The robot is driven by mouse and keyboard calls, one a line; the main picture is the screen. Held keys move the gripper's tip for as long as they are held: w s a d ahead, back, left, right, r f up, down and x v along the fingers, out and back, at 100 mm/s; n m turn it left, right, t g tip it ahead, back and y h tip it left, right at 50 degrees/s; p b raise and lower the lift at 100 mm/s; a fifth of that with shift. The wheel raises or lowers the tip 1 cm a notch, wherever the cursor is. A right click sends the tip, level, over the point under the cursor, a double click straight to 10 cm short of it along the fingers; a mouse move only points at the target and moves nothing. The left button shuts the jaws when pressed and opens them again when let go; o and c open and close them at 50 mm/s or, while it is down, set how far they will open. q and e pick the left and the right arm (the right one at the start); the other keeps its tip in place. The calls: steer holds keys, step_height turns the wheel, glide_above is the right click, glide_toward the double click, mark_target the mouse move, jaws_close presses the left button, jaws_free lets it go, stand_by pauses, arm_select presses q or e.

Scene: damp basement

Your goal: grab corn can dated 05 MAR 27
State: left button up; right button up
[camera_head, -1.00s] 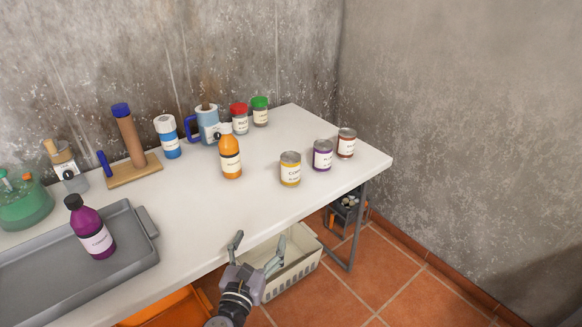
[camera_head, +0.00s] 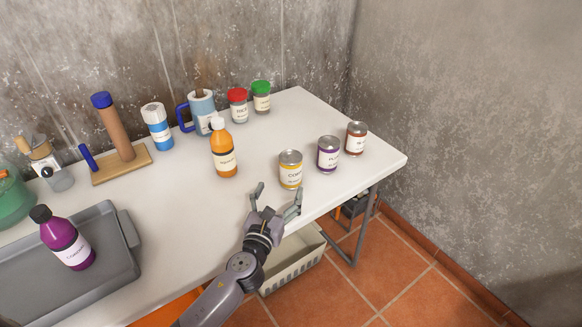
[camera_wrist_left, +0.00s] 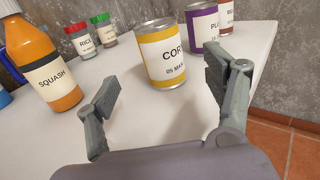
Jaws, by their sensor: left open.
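The corn can (camera_head: 290,170) is a yellow-banded tin with a white label, upright near the front edge of the white table. In the left wrist view the corn can (camera_wrist_left: 163,54) reads "COR" and "05 MAR"; the rest of the label is turned out of sight. My left gripper (camera_head: 279,194) is open and empty, just in front of the can at the table edge. In the left wrist view my left gripper's fingers (camera_wrist_left: 163,82) stand apart, with the can beyond and between them. My right gripper is not in view.
A purple-banded can (camera_head: 328,154) and a brown-red can (camera_head: 355,139) stand right of the corn can. An orange squash bottle (camera_head: 223,152) stands to its left. Rice jar (camera_head: 238,105) and green-lidded jar (camera_head: 261,97) are behind. A grey tray (camera_head: 112,283) holds a purple bottle (camera_head: 66,240).

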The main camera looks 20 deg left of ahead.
mark_target(288, 174)
arm_select(q)
steer(key=w, duration=0.5)
steer(key=shift+w+f, duration=0.1)
steer(key=shift+w, duration=0.4)
steer(key=w, duration=0.4)
steer(key=shift+w+a, duration=0.1)
steer(key=shift+w, duration=0.45)
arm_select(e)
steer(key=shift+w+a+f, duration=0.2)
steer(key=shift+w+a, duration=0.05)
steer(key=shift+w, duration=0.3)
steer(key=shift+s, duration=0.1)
arm_select(q)
steer(key=shift+c, duration=0.8)
steer(key=shift+r, duration=0.2)
steer(key=c, duration=1.4)
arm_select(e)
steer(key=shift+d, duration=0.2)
arm_select(q)
steer(key=shift+r, duration=0.1)
